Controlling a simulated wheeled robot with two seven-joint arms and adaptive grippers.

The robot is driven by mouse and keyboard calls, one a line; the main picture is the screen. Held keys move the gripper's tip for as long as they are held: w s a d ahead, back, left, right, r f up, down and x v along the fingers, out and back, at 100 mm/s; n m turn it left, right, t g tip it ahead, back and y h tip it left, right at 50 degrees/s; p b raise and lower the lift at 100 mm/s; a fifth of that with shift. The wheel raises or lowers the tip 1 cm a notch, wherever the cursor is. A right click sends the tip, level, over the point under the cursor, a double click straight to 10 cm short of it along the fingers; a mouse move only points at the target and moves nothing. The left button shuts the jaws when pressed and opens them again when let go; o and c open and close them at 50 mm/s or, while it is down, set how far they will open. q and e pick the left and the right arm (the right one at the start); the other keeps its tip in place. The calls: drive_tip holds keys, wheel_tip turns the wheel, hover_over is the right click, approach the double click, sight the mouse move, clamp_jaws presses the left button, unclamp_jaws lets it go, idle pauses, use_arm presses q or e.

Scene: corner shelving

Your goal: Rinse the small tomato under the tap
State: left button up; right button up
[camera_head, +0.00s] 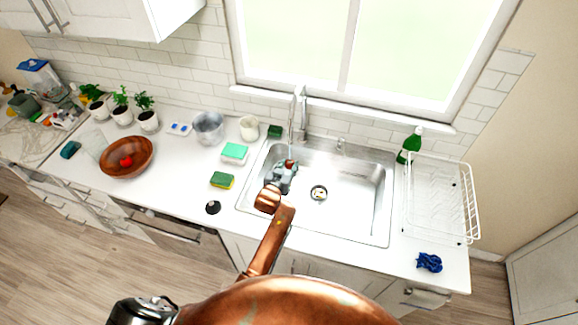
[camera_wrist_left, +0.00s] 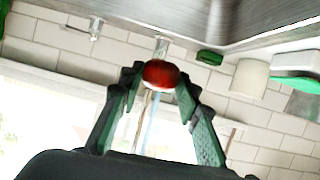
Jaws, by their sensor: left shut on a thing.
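The small tomato (camera_head: 290,163) is red and shows at the fingertips of my left gripper (camera_head: 287,168), over the left part of the sink (camera_head: 366,213). In the left wrist view the tomato (camera_wrist_left: 160,74) sits between the two green-lined fingers, which are shut on it. The tap (camera_head: 300,108) stands at the sink's back edge, with its neck just behind and above the tomato. A thin pale streak runs down from the tap towards the tomato; I cannot tell for certain whether it is running water. My right gripper is not in view.
A wooden bowl (camera_head: 142,168) with a red item stands on the left counter. Sponges (camera_head: 222,180), a metal pot (camera_head: 208,127) and a cream cup (camera_head: 249,128) stand left of the sink. A green bottle (camera_head: 413,143) and white dish rack (camera_head: 440,238) are right of it.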

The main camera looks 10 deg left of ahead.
use_arm(q)
drive_tip(key=shift+d, duration=0.15)
drive_tip(key=shift+s+d, duration=0.1)
drive_tip(key=shift+d, duration=0.35)
drive_tip(key=shift+a, duration=0.15)
drive_tip(key=shift+a+p, duration=0.4)
drive_tip(key=shift+p, duration=0.05)
drive_tip(key=shift+s+a+r+p, duration=0.1)
drive_tip(key=shift+s+a+p, duration=0.05)
drive_tip(key=shift+s+p, duration=0.5)
drive_tip(key=shift+s+a+p, duration=0.15)
drive_tip(key=shift+s+p, duration=0.4)
drive_tip(key=shift+s, duration=0.2)
drive_tip(key=p, duration=0.3)
approach(287, 167)
drive_tip(key=w+f, duration=0.1)
drive_tip(key=f, duration=0.2)
drive_tip(key=shift+w+a, duration=0.1)
drive_tip(key=shift+w, duration=0.3)
